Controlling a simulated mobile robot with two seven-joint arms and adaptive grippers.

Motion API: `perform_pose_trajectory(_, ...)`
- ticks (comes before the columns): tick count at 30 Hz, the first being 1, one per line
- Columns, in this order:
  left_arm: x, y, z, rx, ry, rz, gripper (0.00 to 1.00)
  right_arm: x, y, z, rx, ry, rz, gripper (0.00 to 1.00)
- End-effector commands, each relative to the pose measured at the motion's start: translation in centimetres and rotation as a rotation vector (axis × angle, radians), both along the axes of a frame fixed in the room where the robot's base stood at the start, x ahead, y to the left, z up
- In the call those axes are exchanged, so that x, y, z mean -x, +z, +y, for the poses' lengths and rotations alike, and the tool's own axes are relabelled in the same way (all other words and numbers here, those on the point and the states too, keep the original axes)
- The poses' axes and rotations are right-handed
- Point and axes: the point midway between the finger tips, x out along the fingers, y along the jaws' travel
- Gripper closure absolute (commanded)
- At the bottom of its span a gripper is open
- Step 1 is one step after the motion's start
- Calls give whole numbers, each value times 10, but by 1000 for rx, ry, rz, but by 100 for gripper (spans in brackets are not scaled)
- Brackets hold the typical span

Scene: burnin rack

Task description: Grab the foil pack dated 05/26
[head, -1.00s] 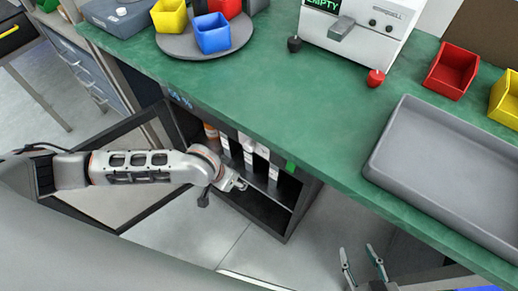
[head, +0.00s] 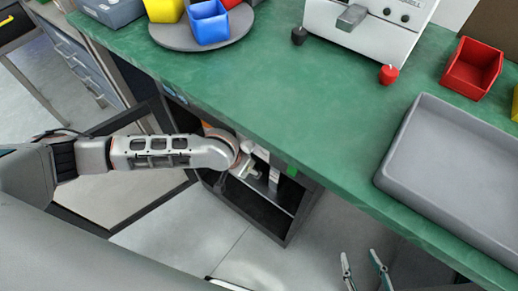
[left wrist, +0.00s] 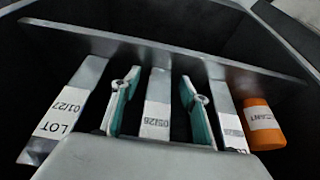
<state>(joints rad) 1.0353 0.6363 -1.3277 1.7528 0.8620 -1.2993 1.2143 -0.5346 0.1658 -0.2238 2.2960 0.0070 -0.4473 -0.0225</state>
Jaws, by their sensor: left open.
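Three silvery foil packs with white labels stand in a row in the left wrist view. The middle one, the foil pack dated 05/26 (left wrist: 157,112), is between the two teal-lined fingers of my left gripper (left wrist: 159,80), which is open with a gap on each side. The left pack (left wrist: 72,105) reads 01/27 and LOT. The right pack (left wrist: 228,115) has its label partly hidden by a finger. In the head view my left gripper (head: 247,170) is inside the dark cabinet (head: 270,220) under the bench. My right gripper (head: 362,262) is open and empty over the floor.
An orange canister (left wrist: 262,124) stands right of the packs. Cabinet walls close in around the left gripper. The open cabinet door (head: 125,205) is left, below my left arm. The green bench top (head: 290,110) overhangs the cabinet and bears a grey tray (head: 450,180).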

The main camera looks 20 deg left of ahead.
Motion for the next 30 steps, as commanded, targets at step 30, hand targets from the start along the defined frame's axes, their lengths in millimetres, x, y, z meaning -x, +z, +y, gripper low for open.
perform_pose_trajectory(30,0,-2,0,1,0,-2,56,2,4,0,2,2,-3,60)
